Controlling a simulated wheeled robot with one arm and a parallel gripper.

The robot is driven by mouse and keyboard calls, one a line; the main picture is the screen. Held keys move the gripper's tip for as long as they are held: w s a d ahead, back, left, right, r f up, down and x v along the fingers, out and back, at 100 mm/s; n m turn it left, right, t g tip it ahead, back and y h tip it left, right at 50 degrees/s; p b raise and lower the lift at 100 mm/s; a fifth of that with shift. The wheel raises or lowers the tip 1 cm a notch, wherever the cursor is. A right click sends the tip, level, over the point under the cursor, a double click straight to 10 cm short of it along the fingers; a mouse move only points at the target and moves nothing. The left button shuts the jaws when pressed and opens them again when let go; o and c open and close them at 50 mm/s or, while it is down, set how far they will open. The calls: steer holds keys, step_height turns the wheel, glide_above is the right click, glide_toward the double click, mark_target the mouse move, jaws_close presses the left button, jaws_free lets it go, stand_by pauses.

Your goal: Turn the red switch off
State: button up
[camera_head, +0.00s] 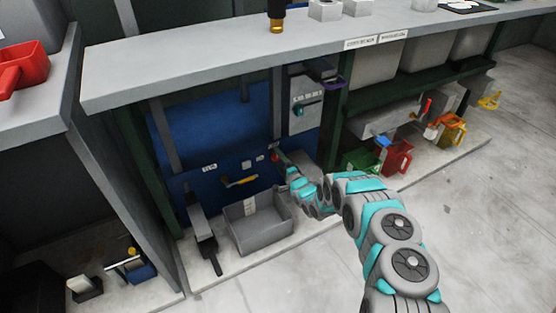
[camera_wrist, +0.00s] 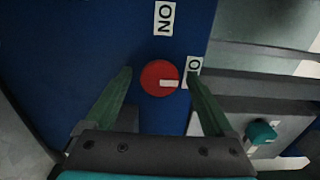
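The red switch (camera_wrist: 158,78) is a round red knob on a blue panel (camera_wrist: 60,60), in the middle of the wrist view. A white bar on it points right, towards a white label (camera_wrist: 194,66) starting with O and partly hidden by a finger. Another white label (camera_wrist: 164,18) with the letters N and O, turned sideways, is above the knob. My gripper (camera_wrist: 158,73) is open, its two dark green fingers on either side of the knob; contact cannot be told. In the head view the red switch (camera_head: 274,158) is small beside my gripper.
A yellow handle (camera_head: 239,181) is left of the switch. A grey box with a teal knob (camera_head: 304,104) is above right. The grey worktop (camera_head: 190,62) overhangs the panel. Open floor (camera_head: 460,220) lies right.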

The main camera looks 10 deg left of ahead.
steer(key=shift+s, duration=0.1)
steer(key=shift+s+d+f, duration=0.15)
steer(key=shift+s+d, duration=0.15)
steer(key=shift+s, duration=0.1)
steer(key=v, duration=0.6)
steer(key=shift+s+d+b, duration=0.25)
steer(key=shift+s+b, duration=0.05)
